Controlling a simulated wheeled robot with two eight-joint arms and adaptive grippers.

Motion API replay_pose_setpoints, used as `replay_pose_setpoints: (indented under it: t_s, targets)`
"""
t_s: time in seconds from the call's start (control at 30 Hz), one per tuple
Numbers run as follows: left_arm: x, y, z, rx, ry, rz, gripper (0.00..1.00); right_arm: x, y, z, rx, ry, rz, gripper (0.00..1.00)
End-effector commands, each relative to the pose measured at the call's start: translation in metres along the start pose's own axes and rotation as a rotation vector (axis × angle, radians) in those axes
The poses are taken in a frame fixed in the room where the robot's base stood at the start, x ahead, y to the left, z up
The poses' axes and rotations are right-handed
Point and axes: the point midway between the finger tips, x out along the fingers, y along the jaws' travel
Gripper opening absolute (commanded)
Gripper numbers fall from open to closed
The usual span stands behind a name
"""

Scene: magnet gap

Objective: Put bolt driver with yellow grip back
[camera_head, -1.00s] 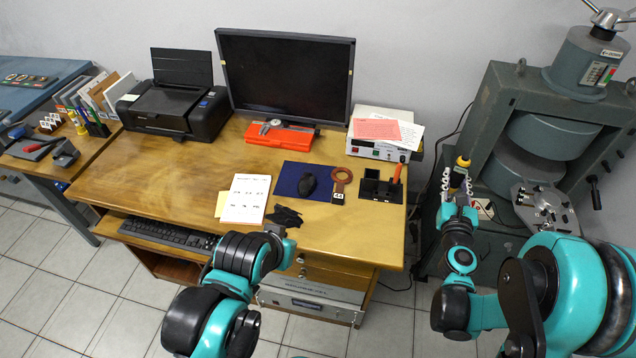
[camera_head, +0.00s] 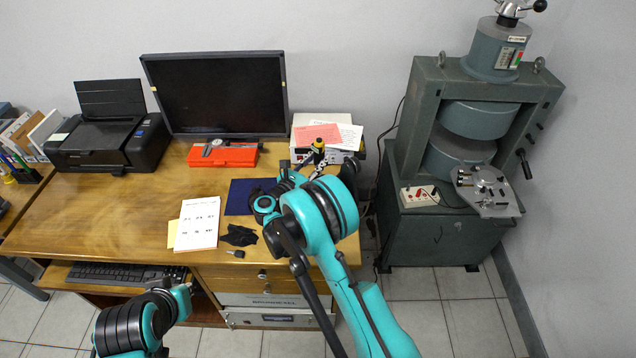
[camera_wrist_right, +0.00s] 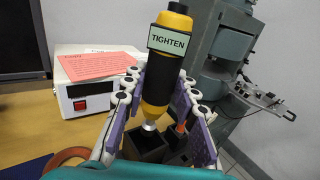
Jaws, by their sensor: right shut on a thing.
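The bolt driver with the yellow grip (camera_wrist_right: 178,25) has a black band and a TIGHTEN label. In the head view the driver (camera_head: 318,146) shows as a small yellow and black top at the desk's back right. My right gripper (camera_wrist_right: 160,95) is shut on it and holds it nearly upright. Its metal shank points down over a black square-socketed holder (camera_wrist_right: 147,146); I cannot tell whether the tip is inside. An orange-handled tool (camera_wrist_right: 181,127) stands in the adjacent socket. In the head view my right arm hides the holder. My left gripper's fingers (camera_head: 180,298) are unclear at the lower left.
A white instrument box (camera_wrist_right: 95,88) with a pink paper stands behind the holder. A copper ring (camera_wrist_right: 65,157) lies nearby. A black cloth (camera_head: 239,235) and white sheets (camera_head: 197,223) lie on the desk. The grey magnet (camera_head: 478,120) stands to the right.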

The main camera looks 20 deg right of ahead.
Motion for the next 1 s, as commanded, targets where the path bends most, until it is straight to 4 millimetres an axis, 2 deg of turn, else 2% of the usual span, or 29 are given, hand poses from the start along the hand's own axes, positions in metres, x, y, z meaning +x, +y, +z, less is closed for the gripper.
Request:
replay_pose_setpoints:
  t_s: [0.03, 0.1, 0.47, 0.87, 0.9, 0.97, 1.0]
  targets:
    - [0.007, 0.000, 0.005, 0.000, 0.000, 0.000, 0.00, 0.000, 0.000, -0.015, 0.000, -0.001, 0.000, 0.00]
    - [0.011, 0.000, 0.008, 0.000, 0.000, 0.000, 0.00, 0.000, 0.000, -0.028, 0.000, -0.001, 0.001, 0.00]
    - [0.025, 0.000, 0.018, 0.000, 0.000, 0.000, 0.00, 0.000, 0.000, -0.072, 0.000, -0.001, 0.002, 0.00]
    - [0.028, 0.000, 0.020, 0.000, 0.000, 0.000, 0.00, 0.000, -0.001, -0.077, 0.000, -0.001, 0.002, 0.00]
    - [0.028, 0.000, 0.020, 0.000, 0.000, 0.000, 0.00, 0.000, -0.001, -0.077, 0.000, 0.000, 0.002, 0.36]
    - [0.027, 0.000, 0.019, 0.000, 0.000, 0.000, 0.00, 0.000, -0.001, -0.076, 0.000, 0.000, 0.002, 0.49]
    - [0.027, 0.000, 0.019, 0.000, 0.000, 0.000, 0.00, 0.000, -0.001, -0.076, 0.000, 0.000, 0.002, 0.49]
